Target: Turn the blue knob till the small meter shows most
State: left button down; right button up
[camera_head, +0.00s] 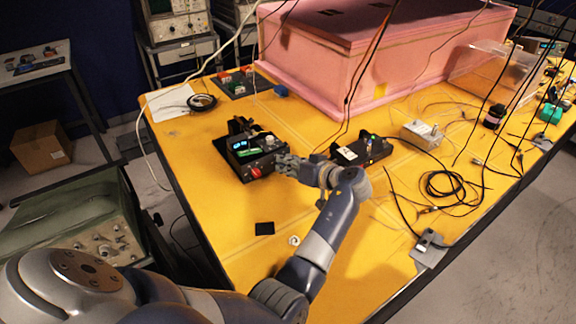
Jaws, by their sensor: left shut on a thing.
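A black instrument box (238,160) stands on the yellow table, with a small lit blue-green display (247,152) on its sloped face. A red knob (256,171) is at its front. My left gripper (281,161) is at the right end of the box's front, its fingers closed there on what appears to be the blue knob, which they hide. No blue knob can be made out clearly, and the display's reading is too small to tell. My right gripper is not in view.
A black module with green lights (362,152) sits just right of my gripper. A pink foam enclosure (350,60) fills the back. Hanging cables, a grey metal box (422,134) and looped black wire lie to the right. A small black square (264,228) lies in front.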

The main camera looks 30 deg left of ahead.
pick_arm(q)
jog(key=m+b, duration=0.1)
jog(key=m+g+y+b, duration=0.1)
jog(key=m+b, duration=0.1)
jog(key=shift+w+f+g, duration=0.2)
jog(key=shift+f+g, duration=0.05)
jog(key=shift+g, duration=0.15)
jog(key=shift+d+m+g+y+b, duration=0.1)
jog(key=shift+m+g+y+b, duration=0.4)
jog(key=shift+m+b, duration=0.65)
jog(key=shift+w, duration=0.1)
jog(key=shift+r+m+y, duration=0.1)
jog(key=shift+m+y, duration=0.2)
jog(key=shift+m, duration=0.05)
jog(key=c, duration=1.5)
grip_release()
jog(key=shift+o, duration=0.3)
